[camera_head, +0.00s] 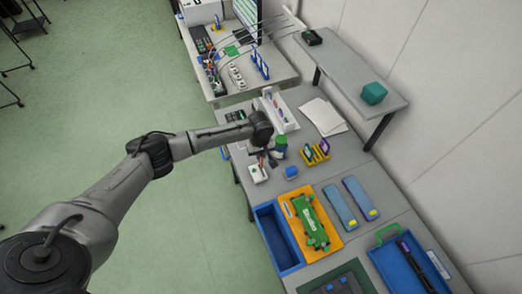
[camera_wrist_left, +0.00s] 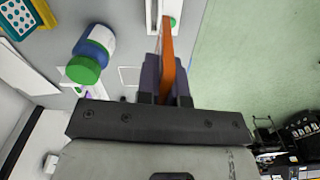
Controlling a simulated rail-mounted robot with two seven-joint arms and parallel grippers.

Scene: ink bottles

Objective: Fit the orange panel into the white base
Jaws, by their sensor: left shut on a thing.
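My left gripper (camera_head: 268,157) is shut on the orange panel (camera_wrist_left: 167,45), which stands edge-on between its dark fingers (camera_wrist_left: 166,80) in the left wrist view. In the head view the panel is small and mostly hidden by the gripper. The white base (camera_head: 258,174) lies on the grey table just below the gripper. A white part that looks like this base (camera_wrist_left: 153,18) shows at the top edge of the left wrist view, close to the panel's far end. I cannot tell whether panel and base touch. My right gripper is not in view.
A bottle with a green cap (camera_wrist_left: 84,70) and blue band stands close beside the gripper. A blue item (camera_head: 291,172), a yellow rack (camera_head: 315,154) and a white tray (camera_head: 282,112) are nearby. A blue bin (camera_head: 264,214) and an orange tray (camera_head: 288,217) lie nearer me.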

